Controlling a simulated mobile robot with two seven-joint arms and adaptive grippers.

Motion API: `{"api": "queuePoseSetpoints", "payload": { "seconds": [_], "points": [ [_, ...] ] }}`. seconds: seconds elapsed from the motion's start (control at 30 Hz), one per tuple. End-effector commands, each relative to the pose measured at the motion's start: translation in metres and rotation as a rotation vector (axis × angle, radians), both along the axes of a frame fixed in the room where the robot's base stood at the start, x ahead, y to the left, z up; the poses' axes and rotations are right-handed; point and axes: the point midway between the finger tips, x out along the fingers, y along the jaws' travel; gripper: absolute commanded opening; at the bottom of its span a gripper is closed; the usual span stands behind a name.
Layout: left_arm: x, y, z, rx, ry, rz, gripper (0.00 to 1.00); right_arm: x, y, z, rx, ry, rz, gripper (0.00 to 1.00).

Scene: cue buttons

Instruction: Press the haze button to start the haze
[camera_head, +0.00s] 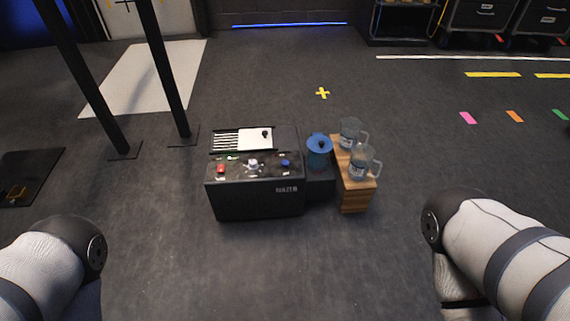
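A black haze machine (255,200) stands on the dark floor in the middle of the head view, with "HAZER" lettering on its front. Its top front panel carries a red button (221,168) at the left, a pale grey or white knob (252,164) in the middle and a blue button (285,163) at the right. Their small labels are too small to read, so I cannot tell which is the haze button. Both my arms show at the lower left and lower right corners, apart from the machine. Neither gripper is in view.
A blue-lidded container (319,150) sits at the machine's right side. Beside it a wooden stand (356,195) holds two clear jugs (363,163). Two black posts (165,70) rise at the left. Floor in front of the machine is clear.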

Motion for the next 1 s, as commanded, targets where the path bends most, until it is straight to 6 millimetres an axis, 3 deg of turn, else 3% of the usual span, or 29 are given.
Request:
{"api": "queuePoseSetpoints", "payload": {
  "seconds": [0.03,0.13,1.0],
  "points": [
    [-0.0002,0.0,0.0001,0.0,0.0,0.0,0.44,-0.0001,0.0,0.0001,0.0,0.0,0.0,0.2],
    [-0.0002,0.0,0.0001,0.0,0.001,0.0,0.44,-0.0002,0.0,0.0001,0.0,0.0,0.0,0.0],
    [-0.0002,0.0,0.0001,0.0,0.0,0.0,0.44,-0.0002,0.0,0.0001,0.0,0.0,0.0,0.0]
  ]
}}
